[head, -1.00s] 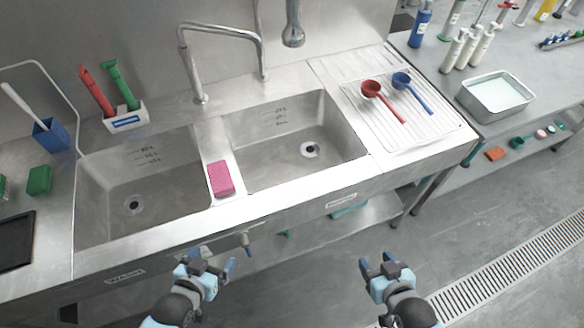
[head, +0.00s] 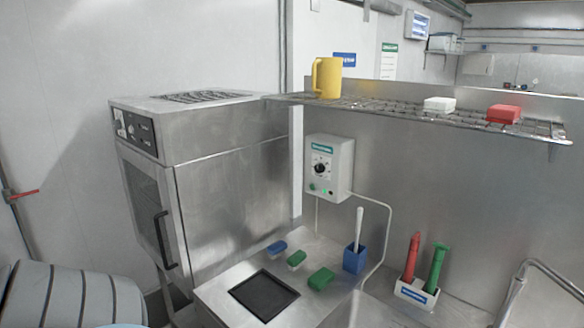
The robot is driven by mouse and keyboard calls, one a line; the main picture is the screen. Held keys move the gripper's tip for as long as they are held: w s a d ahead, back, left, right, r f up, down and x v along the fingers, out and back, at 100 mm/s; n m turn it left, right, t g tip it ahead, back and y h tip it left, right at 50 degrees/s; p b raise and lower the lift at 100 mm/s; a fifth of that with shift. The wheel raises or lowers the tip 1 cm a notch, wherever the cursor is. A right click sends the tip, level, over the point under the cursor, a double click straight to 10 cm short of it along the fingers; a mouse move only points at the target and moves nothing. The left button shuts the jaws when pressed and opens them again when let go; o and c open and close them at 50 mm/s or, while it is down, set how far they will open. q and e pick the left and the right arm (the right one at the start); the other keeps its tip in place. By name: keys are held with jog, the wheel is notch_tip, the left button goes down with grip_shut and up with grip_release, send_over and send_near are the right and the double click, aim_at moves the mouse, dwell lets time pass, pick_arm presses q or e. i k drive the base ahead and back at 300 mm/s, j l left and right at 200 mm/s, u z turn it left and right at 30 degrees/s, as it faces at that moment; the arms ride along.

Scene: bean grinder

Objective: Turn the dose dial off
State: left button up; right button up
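Small green and dark controls sit below the dial. I cannot read which setting the dial points to, and no label plainly names it the dose dial. Neither of my grippers is in view, and nothing touches the box.
A steel oven-like cabinet (head: 215,160) stands left of the box. A wire shelf (head: 400,106) with a yellow jug (head: 327,77) juts out above.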

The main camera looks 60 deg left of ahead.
aim_at(319, 168)
jog(key=u, duration=1.5)
jog(key=i+j+u, duration=0.1)
jog(key=j, duration=0.15)
jog(key=i+j, duration=0.1)
jog(key=j, duration=0.15)
jog(key=u, duration=0.05)
